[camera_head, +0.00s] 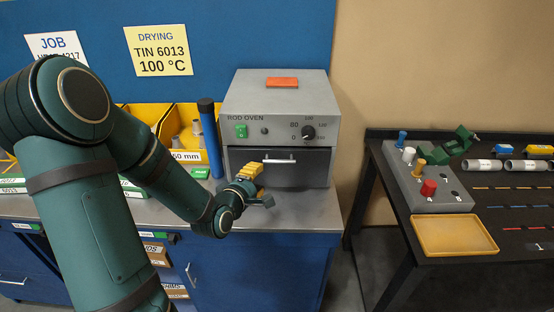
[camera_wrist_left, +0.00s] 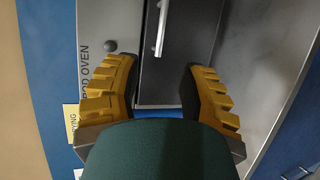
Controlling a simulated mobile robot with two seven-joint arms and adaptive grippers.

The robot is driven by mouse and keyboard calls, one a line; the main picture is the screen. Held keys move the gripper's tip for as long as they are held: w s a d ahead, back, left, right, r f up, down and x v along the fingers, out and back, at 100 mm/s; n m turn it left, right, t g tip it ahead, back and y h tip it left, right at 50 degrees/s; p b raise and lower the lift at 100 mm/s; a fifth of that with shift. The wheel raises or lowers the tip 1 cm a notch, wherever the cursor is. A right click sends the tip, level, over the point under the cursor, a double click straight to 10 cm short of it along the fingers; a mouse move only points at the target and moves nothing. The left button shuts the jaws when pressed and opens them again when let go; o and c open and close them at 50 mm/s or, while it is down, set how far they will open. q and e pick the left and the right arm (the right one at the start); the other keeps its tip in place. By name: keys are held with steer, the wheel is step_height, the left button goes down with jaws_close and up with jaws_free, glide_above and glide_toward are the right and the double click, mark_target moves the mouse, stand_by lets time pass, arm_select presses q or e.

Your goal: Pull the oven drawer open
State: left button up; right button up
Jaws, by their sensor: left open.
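The grey rod oven (camera_head: 245,88) stands on the bench, and its dark drawer front (camera_head: 312,168) appears shut. A silvery bar handle (camera_head: 280,161) runs across the drawer front. In the left wrist view the handle (camera_wrist_left: 161,30) lies beyond the fingertips, between the two yellow fingers' lines. My left gripper (camera_head: 258,180) is open and empty in front of the drawer, close to the handle's left part. In the left wrist view the gripper (camera_wrist_left: 158,76) shows both fingers spread, apart from the handle. My right gripper is in neither view.
A dark blue cylinder (camera_head: 209,138) stands just left of the oven, beside yellow bins (camera_head: 184,117). An orange block (camera_head: 282,83) lies on the oven top. A black table (camera_head: 400,262) at right holds a grey peg block (camera_head: 440,198) and a yellow tray (camera_head: 453,252).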

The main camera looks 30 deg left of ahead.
mark_target(276, 162)
arm_select(q)
steer(key=x, duration=1.3)
steer(key=shift+w+f, duration=0.1)
steer(key=shift+w, duration=0.1)
jaws_close()
